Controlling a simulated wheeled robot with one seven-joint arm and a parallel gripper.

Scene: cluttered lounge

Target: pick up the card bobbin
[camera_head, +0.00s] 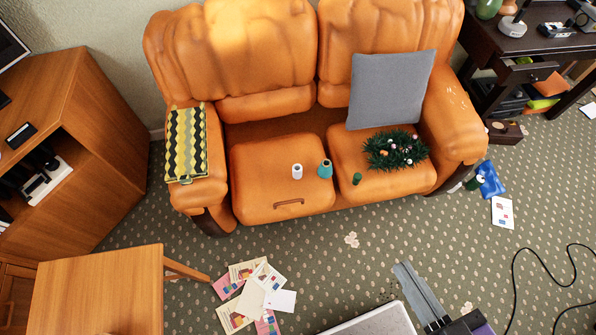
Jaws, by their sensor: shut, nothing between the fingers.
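I cannot say for certain which thing is the card bobbin. A small white spool-like cylinder (297,171) stands upright on the left seat cushion of the orange sofa (270,215) and is the likeliest match. A teal vase-shaped piece (325,169) stands just right of it, with a small gap. A small dark green cylinder (357,178) is on the right cushion. My gripper (406,272) shows at the bottom, right of centre, with its grey fingers together and empty. It is over the carpet, well in front of the sofa and apart from these things.
A green wreath (396,150) and grey cushion (391,90) fill the sofa's right side. Papers (258,293) lie on the carpet beside a wooden table (95,290). A black cable (545,258) lies at right. Carpet before the sofa is mostly clear.

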